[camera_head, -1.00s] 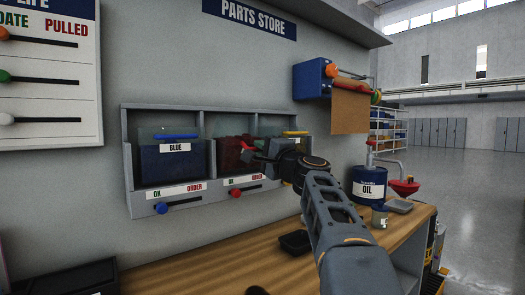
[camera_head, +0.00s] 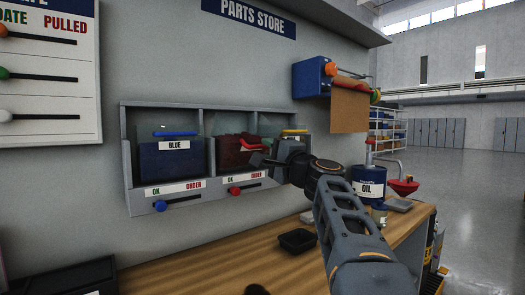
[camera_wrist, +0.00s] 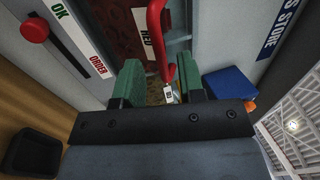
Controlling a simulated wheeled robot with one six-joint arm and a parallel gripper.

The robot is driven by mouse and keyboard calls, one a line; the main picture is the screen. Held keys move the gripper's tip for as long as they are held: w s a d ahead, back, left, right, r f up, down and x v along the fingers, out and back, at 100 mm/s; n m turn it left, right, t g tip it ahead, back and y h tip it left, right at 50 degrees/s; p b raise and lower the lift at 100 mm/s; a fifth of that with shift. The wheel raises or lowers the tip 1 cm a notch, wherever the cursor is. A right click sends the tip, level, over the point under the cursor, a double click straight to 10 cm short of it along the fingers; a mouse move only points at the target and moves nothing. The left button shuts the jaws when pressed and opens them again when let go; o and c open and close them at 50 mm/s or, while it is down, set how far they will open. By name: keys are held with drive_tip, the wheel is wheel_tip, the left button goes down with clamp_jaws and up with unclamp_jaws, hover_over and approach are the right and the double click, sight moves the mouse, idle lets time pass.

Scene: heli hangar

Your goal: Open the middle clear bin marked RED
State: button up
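The middle clear bin marked RED (camera_head: 230,152) sits in the wall rack with dark red contents. Its red handle (camera_head: 252,149) shows at the bin's front, just left of my gripper (camera_head: 262,161). In the wrist view, my gripper (camera_wrist: 161,78) has its two green fingers apart. The red handle (camera_wrist: 156,30) runs down from the top, and its lower end lies between the fingers with gaps visible at the sides. I cannot tell whether they touch. The RED label (camera_wrist: 146,42) is beside the handle. My gripper and arm hide the bin's right part.
The BLUE bin (camera_head: 173,160) is to the left; a third bin with a yellow handle (camera_head: 294,132) is partly hidden at right. A red slider knob (camera_head: 235,191) is below the RED bin. A black tray (camera_head: 297,240) and the OIL drum (camera_head: 369,183) stand on the bench.

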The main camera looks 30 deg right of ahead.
drive_tip(key=v, duration=1)
drive_tip(key=shift+b, duration=0.4)
drive_tip(key=shift+s+f, duration=0.1)
